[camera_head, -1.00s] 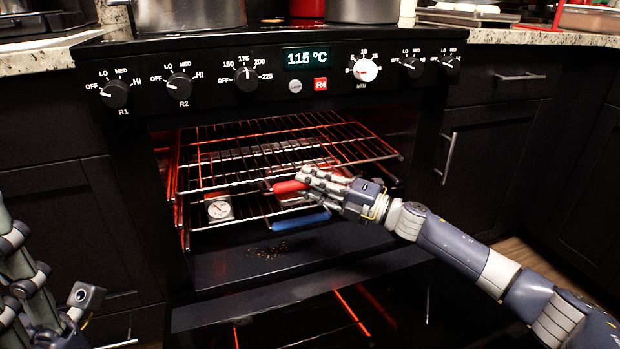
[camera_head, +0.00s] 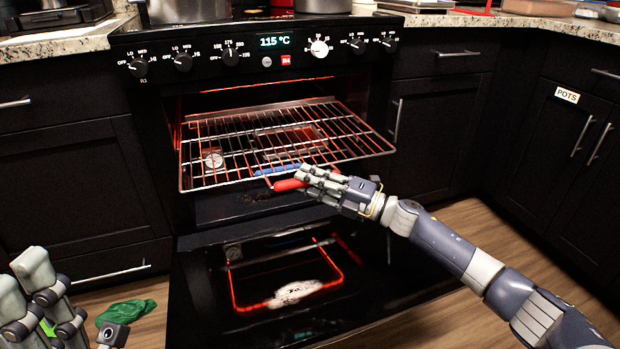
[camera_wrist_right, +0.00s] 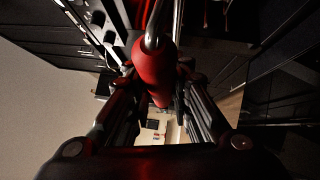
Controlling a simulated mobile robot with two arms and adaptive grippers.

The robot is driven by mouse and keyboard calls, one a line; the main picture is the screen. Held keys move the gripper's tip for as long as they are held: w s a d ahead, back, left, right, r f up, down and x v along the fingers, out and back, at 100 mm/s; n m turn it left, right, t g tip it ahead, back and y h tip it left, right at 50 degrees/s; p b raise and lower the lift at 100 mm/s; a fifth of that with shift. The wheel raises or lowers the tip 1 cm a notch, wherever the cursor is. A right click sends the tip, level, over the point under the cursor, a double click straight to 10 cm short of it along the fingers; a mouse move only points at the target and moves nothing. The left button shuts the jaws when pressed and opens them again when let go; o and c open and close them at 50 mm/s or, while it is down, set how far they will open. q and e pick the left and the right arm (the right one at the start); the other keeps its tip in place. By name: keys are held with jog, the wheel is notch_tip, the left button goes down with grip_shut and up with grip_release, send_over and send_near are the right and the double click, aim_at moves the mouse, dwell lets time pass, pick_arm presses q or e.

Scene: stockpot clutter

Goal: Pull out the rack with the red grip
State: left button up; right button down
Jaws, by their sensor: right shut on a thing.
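The wire rack (camera_head: 230,181) with the red grip (camera_head: 286,185) is level and sticks well out of the open oven, over the lowered door. My right gripper (camera_head: 305,181) is shut on the red grip at the rack's front edge. In the right wrist view the red grip (camera_wrist_right: 154,68) lies between the fingers, with a metal rod running into it. My left gripper (camera_head: 75,305) is at the lower left, empty with its fingers spread, and partly cut off by the frame.
A lower rack with a blue grip (camera_head: 277,169) and a round dial thermometer (camera_head: 213,160) show through the wires. The oven door (camera_head: 195,300) hangs open below. A green crumpled thing (camera_head: 125,312) lies on the floor.

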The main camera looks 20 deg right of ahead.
jog(key=shift+s, duration=0.1)
jog(key=c, duration=1.4)
grip_release()
jog(key=shift+c, duration=0.2)
jog(key=v, duration=1.2)
